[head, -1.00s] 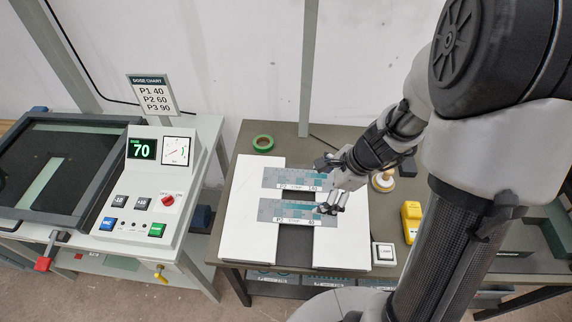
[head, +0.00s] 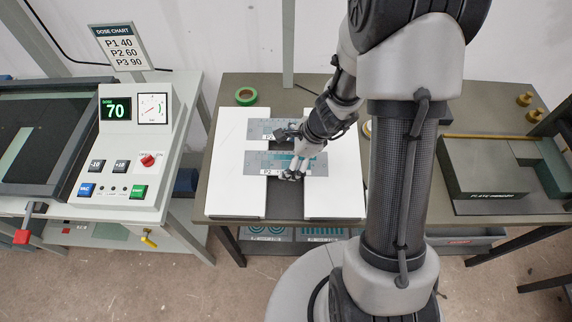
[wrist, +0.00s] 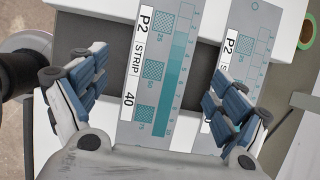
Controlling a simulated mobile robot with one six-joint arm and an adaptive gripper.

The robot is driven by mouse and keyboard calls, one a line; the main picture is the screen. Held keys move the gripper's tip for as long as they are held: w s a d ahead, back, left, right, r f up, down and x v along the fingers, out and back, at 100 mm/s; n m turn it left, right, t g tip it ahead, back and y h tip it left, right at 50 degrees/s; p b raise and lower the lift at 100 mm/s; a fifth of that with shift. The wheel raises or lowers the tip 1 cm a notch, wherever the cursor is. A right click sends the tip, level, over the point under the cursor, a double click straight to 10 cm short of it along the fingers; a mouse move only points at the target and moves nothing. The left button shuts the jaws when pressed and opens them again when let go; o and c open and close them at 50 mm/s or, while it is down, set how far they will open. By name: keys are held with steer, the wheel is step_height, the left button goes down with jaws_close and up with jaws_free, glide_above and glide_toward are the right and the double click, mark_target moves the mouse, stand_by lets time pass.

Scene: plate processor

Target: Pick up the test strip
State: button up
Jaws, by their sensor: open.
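Two grey test strips with teal patches bridge the gap between two white slabs. The nearer strip (head: 257,163) also shows in the wrist view (wrist: 152,55), where its label reads "P2", "STRIP" and "40". The farther strip (head: 262,127) shows at the right of the wrist view (wrist: 240,32), also marked "P2", partly hidden by a finger. My gripper (head: 296,166) is open, over the nearer strip. In the wrist view its fingers (wrist: 158,95) stand on either side of that strip, with visible space to both edges. I cannot tell its height above the strip.
The white slabs, left (head: 235,170) and right (head: 341,180), lie on the dark table (head: 385,208). A green tape roll (head: 246,96) lies behind.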

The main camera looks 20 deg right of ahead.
mark_target(286, 163)
steer(key=x, duration=0.3)
steer(key=shift+b, duration=0.4)
steer(key=shift+r, duration=0.1)
steer(key=shift+c, duration=0.5)
steer(key=shift+d, duration=0.1)
steer(key=c, duration=0.8)
